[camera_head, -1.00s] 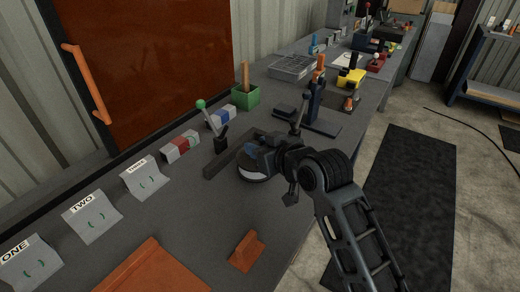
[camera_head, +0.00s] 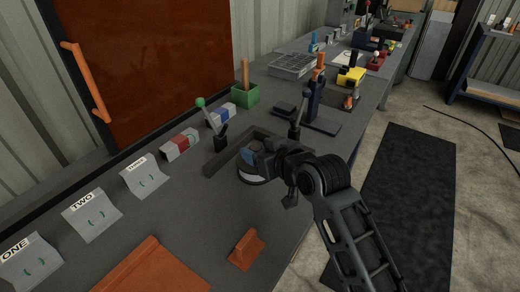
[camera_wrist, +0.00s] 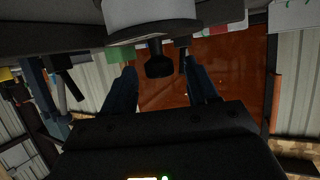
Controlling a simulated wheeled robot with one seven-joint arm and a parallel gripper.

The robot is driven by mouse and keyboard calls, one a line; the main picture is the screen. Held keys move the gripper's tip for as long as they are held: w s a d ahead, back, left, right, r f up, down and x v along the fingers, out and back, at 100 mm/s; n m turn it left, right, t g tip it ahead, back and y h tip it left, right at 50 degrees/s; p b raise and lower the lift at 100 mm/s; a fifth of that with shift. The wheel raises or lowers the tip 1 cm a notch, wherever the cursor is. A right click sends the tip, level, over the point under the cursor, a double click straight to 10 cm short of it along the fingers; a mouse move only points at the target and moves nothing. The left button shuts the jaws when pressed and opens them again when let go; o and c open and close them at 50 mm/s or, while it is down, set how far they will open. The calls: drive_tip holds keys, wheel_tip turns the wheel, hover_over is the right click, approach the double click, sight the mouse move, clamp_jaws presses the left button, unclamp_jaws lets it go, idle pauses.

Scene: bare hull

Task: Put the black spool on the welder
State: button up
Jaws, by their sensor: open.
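A low round piece (camera_head: 252,179) with a pale side and dark edge sits on the bench. I cannot tell for sure whether it is the black spool. My gripper (camera_head: 256,154) is open, its fingers just above and behind this piece. In the wrist view my gripper (camera_wrist: 163,82) has its two fingers apart with nothing held between them. A pale cylinder (camera_wrist: 150,14) shows at the top of that view, and a small black knob (camera_wrist: 159,66) lies beyond the fingers. A dark blue upright device with an orange top (camera_head: 316,95), possibly the welder, stands farther back.
A dark bar frame (camera_head: 222,164) and a green-tipped lever (camera_head: 206,115) stand left of my gripper. A green box (camera_head: 245,95) and a metal tray (camera_head: 291,66) are farther back. An orange wedge (camera_head: 246,250) lies in front.

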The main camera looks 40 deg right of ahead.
drive_tip(key=shift+r, duration=0.1)
drive_tip(key=d+b+v, duration=0.1)
drive_tip(key=v, duration=1.1)
drive_tip(key=shift+a, duration=0.45)
drive_tip(key=s+a+f, duration=0.1)
drive_tip(key=s+f, duration=0.1)
drive_tip(key=s, duration=0.1)
drive_tip(key=s+a+f, duration=0.1)
drive_tip(key=s+f, duration=0.1)
drive_tip(key=shift+s+a, duration=0.1)
drive_tip(key=shift+a, duration=0.25)
drive_tip(key=s+a+f, duration=0.1)
drive_tip(key=s+a, duration=0.1)
drive_tip(key=s, duration=0.6)
drive_tip(key=s+a+f+t, duration=0.1)
drive_tip(key=s+a, duration=0.1)
drive_tip(key=s, duration=0.6)
drive_tip(key=shift+s+a+f, duration=0.25)
drive_tip(key=shift+s+a, duration=0.15)
drive_tip(key=s+a+r+n+y, duration=0.1)
drive_tip(key=s+r, duration=0.1)
drive_tip(key=s, duration=0.5)
drive_tip(key=shift+r, duration=0.25)
drive_tip(key=shift+a, duration=0.1)
drive_tip(key=shift+w, duration=0.1)
